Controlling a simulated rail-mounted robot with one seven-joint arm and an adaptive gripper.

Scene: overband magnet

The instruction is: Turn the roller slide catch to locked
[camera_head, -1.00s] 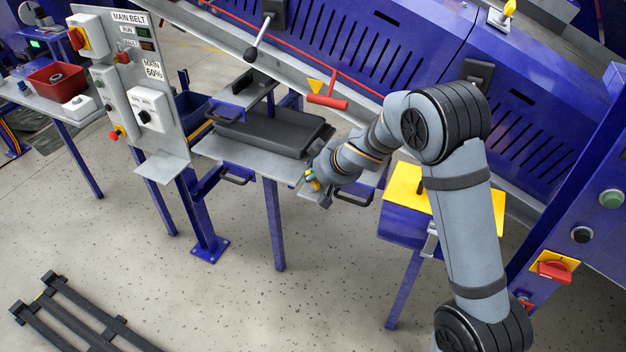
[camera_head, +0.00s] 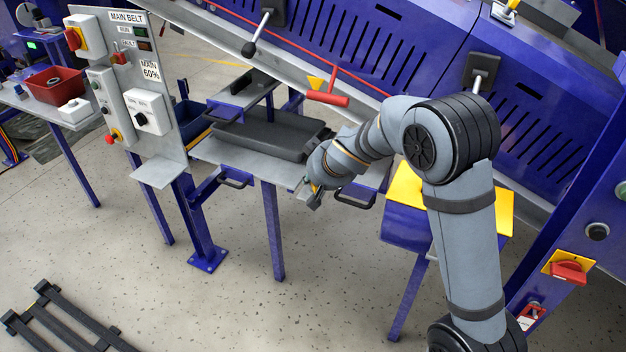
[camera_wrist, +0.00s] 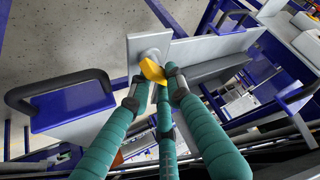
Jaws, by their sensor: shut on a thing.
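The roller slide catch shows in the wrist view as a yellow lever (camera_wrist: 152,71) on a round grey boss, fixed to a light grey plate (camera_wrist: 133,46). My gripper (camera_wrist: 157,82) has teal fingers with grey tips, and it is shut on the yellow lever. The lever lies slanted between the fingertips. In the head view my gripper (camera_head: 313,192) is at the right front corner of the grey slide table (camera_head: 225,157), and my wrist hides most of the catch. I cannot read any locked mark.
A black handle (camera_wrist: 58,92) on a blue bracket sits left of my fingers in the wrist view. A dark roller block (camera_head: 262,136) lies on the table. A red T-handle (camera_head: 327,98) is above my wrist. A yellow-topped blue box (camera_head: 470,205) stands behind my arm.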

